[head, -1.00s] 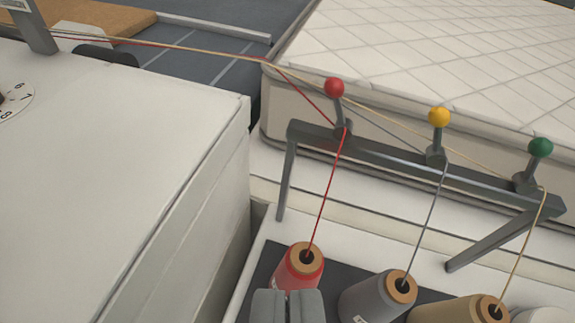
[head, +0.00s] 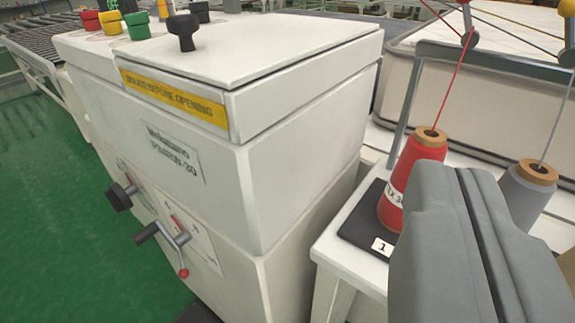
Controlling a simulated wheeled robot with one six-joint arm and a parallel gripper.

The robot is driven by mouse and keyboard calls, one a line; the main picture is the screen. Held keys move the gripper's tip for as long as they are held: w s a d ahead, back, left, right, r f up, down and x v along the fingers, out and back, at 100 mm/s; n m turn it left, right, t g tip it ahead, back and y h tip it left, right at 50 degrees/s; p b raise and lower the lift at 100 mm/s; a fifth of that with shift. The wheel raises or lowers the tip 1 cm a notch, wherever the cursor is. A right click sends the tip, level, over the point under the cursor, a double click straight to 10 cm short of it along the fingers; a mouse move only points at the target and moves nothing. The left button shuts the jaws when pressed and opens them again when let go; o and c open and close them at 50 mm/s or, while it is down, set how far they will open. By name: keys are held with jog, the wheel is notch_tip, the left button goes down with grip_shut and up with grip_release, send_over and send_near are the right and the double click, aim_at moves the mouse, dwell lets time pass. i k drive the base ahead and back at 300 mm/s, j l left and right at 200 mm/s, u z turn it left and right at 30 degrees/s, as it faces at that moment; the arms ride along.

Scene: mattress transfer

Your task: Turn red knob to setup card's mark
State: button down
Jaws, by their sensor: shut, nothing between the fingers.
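My gripper (head: 456,180) is shut and empty at the lower right, in front of the thread cones.
The white cabinet (head: 280,190) fills the middle, with a black knob (head: 183,32) on top and a black front knob (head: 119,197). A red cone (head: 412,180) and a grey cone (head: 527,195) stand close to my gripper. Green floor (head: 60,230) is clear at left.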

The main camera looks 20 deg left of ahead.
aim_at(90, 19)
jog(key=u, duration=1.3)
